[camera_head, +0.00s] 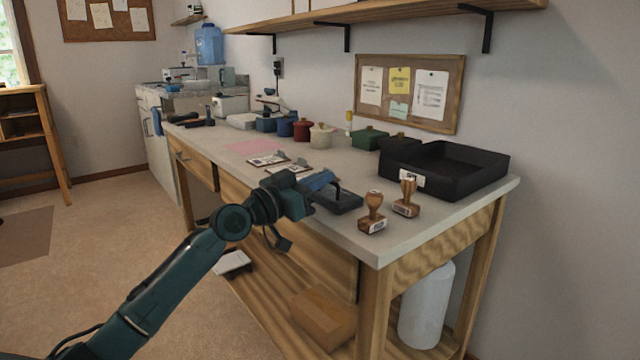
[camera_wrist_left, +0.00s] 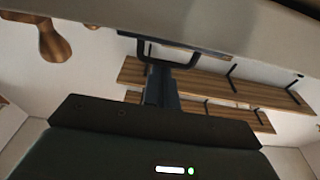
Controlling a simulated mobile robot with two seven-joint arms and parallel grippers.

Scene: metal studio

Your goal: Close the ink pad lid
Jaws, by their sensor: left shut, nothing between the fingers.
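The dark ink pad (camera_head: 340,201) lies near the front edge of the worktop, left of two wooden stamps. Its lid is hard to tell apart from my gripper, so I cannot read its angle. My left gripper (camera_head: 318,183) is shut and empty, just above and beside the pad's left end. In the left wrist view, my shut fingers (camera_wrist_left: 160,86) point toward a dark U-shaped bar (camera_wrist_left: 156,53) below a flat dark edge. I cannot tell whether they touch it. My right gripper is not in view.
Two wooden stamps (camera_head: 372,213) (camera_head: 405,198) stand right of the pad. A black tray (camera_head: 455,170) sits behind them. Cards (camera_head: 270,160) lie behind the gripper, with several lidded pots (camera_head: 301,130) along the back. The worktop (camera_head: 440,210) is clear at the front right corner.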

